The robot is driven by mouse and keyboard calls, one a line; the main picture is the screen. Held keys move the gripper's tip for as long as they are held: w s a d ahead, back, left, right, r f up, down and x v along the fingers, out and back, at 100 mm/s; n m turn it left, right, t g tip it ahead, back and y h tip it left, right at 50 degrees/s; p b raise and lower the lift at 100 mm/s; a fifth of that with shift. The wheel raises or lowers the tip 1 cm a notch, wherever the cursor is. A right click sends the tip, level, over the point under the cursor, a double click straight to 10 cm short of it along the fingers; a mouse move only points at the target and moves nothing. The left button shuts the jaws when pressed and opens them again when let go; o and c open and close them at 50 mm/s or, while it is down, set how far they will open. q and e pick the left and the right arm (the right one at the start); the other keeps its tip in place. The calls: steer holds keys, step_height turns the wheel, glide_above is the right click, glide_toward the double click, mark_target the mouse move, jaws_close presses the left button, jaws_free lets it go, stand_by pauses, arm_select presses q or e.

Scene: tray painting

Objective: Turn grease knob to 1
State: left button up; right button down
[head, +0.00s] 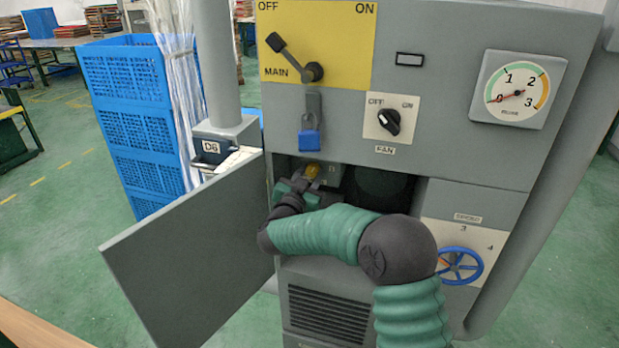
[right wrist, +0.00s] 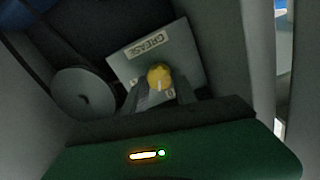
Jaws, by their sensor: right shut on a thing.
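The grease knob (right wrist: 159,76) is a small yellow knob on a light plate marked GREASE (right wrist: 190,55) in the right wrist view. A pale line shows on its lower part, and a 0 is printed below right of it. In the head view the yellow knob (head: 313,172) sits inside the open compartment of the grey cabinet. My right gripper (head: 306,182) reaches into this compartment and is shut on the knob; its fingers (right wrist: 158,92) stand on both sides of it in the right wrist view. The 1 mark is not readable. My left gripper is not in view.
The open door (head: 190,260) stands left of my right arm. A round grey part (right wrist: 83,95) is beside the plate. The cabinet's front holds a main lever (head: 292,55), blue padlock (head: 309,140), fan switch (head: 388,122), gauge (head: 517,88) and blue handwheel (head: 470,266).

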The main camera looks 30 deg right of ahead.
steer(key=m+b, duration=0.1)
steer(key=m, duration=0.1)
steer(key=m+b, duration=0.2)
steer(key=m, duration=0.1)
steer(key=shift+f+m, duration=0.25)
steer(key=shift+m, duration=0.05)
steer(key=m+b, duration=0.3)
steer(key=m, duration=0.1)
steer(key=shift+r+m+b, duration=0.1)
steer(key=shift+m+b, duration=0.95)
steer(key=shift+m, duration=0.15)
steer(key=shift+r, duration=0.1)
steer(key=shift+m, duration=0.3)
steer(key=c, duration=1.2)
jaws_free()
steer(key=shift+c, duration=0.2)
steer(key=shift+o, duration=1.2)
steer(key=shift+w+d+f, duration=0.1)
steer(key=shift+w+f, duration=0.1)
steer(key=shift+w, duration=0.05)
steer(key=shift+s+r, duration=0.1)
